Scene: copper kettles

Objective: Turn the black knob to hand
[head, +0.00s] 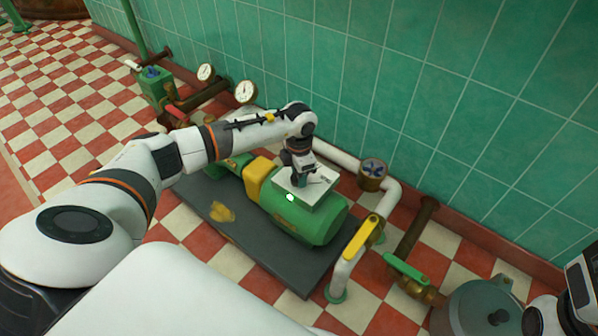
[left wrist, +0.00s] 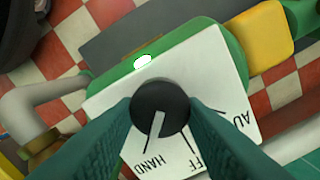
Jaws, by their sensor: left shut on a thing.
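The black knob (left wrist: 160,106) sits on a white switch plate (left wrist: 105,108) marked HAND, OFF and AUTO. Its white pointer line is directed toward the HAND lettering. In the head view the plate (head: 318,187) is on top of a green motor (head: 318,222), and the knob is hidden by my left gripper (head: 301,176), which reaches down to it. In the left wrist view the two dark green fingers of my left gripper (left wrist: 162,108) are closed on opposite sides of the knob. My right gripper cannot be made out.
A white pipe with a yellow-handled valve (head: 362,236) stands right of the motor. A green-handled valve (head: 406,269) and a grey lidded vessel (head: 470,308) are further right. Pressure gauges (head: 245,91) are behind left. The green tiled wall (head: 430,90) is close behind.

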